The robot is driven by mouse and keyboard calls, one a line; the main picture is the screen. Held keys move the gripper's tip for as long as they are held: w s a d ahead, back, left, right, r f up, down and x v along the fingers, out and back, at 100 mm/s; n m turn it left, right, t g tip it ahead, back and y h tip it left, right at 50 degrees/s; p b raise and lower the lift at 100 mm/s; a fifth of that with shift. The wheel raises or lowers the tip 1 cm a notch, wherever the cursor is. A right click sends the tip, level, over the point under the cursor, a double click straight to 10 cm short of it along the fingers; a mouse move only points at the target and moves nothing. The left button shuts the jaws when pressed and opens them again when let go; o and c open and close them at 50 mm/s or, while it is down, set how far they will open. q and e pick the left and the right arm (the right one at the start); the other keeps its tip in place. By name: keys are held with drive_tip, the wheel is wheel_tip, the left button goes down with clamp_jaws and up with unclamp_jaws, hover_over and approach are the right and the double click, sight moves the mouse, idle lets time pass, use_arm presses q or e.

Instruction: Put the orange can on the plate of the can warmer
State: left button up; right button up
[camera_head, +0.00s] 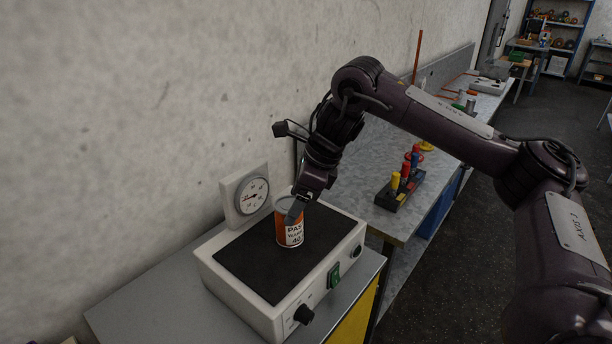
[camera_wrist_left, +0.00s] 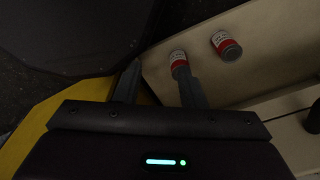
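The orange can (camera_head: 289,232), with a white label, stands upright at the black plate (camera_head: 256,262) of the can warmer (camera_head: 235,291); its base appears to meet the plate. My right gripper (camera_head: 299,208) comes down from the upper right with a finger against the can's upper side. It looks shut on the can; the far finger is hidden. My left gripper (camera_wrist_left: 158,88) shows only in the left wrist view, fingers apart with nothing between them.
The warmer has a dial gauge (camera_head: 252,196) behind and knobs and a green switch (camera_head: 334,275) in front. A bench (camera_head: 359,217) with a black rack of coloured pegs stands to the right. The left wrist view shows two red-and-white cans (camera_wrist_left: 226,45) (camera_wrist_left: 179,60) on a pale surface.

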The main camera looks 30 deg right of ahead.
drive_tip(key=p+v, duration=0.2)
drive_tip(key=v, duration=0.4)
idle(0.5)
